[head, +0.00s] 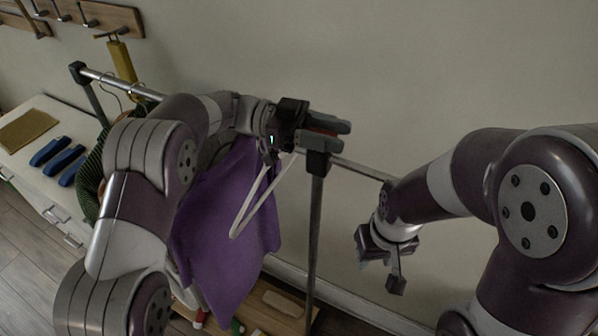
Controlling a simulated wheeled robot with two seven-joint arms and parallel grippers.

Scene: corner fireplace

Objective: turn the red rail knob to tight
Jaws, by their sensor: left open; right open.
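The clothes rail (356,169) runs from the back left, behind my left arm, towards the right. A dark fitting (317,163) joins it to an upright post. My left gripper is open and points right. My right gripper (381,273) is open and empty, lower and to the right, apart from the rail.
A purple garment (232,230) and a white hanger (240,220) hang below my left gripper. A green garment (91,184) hangs further left. A white cabinet (25,178) with blue slippers (50,151) stands at left. Wall hooks (88,14) are above. Open space surrounds my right gripper.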

